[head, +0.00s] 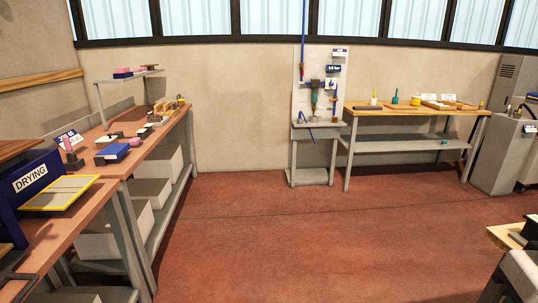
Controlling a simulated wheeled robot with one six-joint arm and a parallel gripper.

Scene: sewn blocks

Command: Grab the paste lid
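I cannot pick out a paste lid for certain; things at this distance are very small. On the far wooden-topped bench (412,113) stand a small white item with a yellow upright part (373,97), a green item with a thin upright part (395,97) and a small yellow item (416,100). I cannot tell whether any of these is the paste pot or bears a lid. My gripper is not in view.
A tool stand (318,125) is left of the far bench. A long bench (150,150) with a blue DRYING unit (30,185) runs along the left. A grey cabinet (497,155) is at right, with a table corner (503,238) nearer. The red floor (290,235) between is clear.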

